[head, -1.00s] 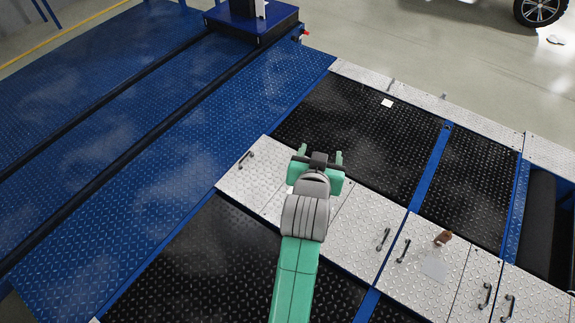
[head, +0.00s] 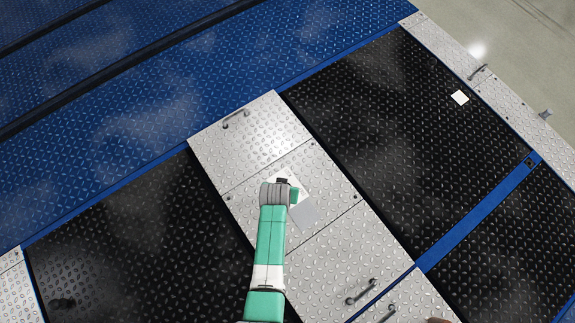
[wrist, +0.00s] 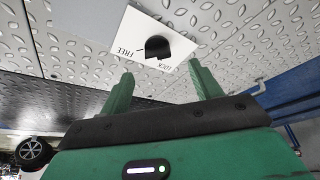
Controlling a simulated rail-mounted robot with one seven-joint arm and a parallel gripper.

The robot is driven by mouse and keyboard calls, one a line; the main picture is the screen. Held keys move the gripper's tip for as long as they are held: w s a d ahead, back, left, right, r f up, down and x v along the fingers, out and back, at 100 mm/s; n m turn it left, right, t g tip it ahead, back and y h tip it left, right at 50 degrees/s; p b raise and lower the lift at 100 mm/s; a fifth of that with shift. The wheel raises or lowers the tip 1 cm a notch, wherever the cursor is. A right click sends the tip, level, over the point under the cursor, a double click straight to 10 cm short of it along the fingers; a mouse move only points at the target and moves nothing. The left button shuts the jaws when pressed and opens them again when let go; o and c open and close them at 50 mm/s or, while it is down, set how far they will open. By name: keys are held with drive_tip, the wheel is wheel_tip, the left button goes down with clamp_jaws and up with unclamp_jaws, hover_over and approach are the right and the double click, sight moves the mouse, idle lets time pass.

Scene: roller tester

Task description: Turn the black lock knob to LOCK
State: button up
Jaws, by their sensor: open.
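The black lock knob (wrist: 154,47) stands on a white label plate (wrist: 128,24) in the wrist view. A short dark mark runs on the FREE side; I cannot tell for sure where the knob points. My gripper (wrist: 160,72) is open, its two green fingers apart and aimed at the plate, with the knob beyond the gap and nothing between them. In the head view my gripper (head: 291,191) is over the silver panel (head: 330,185) and hides the knob.
A grey square (head: 303,214) lies on the silver panel beside my gripper. Handles (head: 362,292) stick up from neighbouring panels. Black treadplates (head: 405,110) and blue decking (head: 150,110) lie around.

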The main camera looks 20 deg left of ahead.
drive_tip(key=b+x, duration=0.1)
drive_tip(key=x, duration=0.1)
drive_tip(key=b+x, duration=0.2)
drive_tip(key=x, duration=0.1)
drive_tip(key=b+x, duration=0.2)
drive_tip(key=shift+w+d+f, duration=0.1)
drive_tip(key=shift+w+d, duration=0.05)
drive_tip(key=shift+w, duration=0.25)
drive_tip(key=c, duration=1)
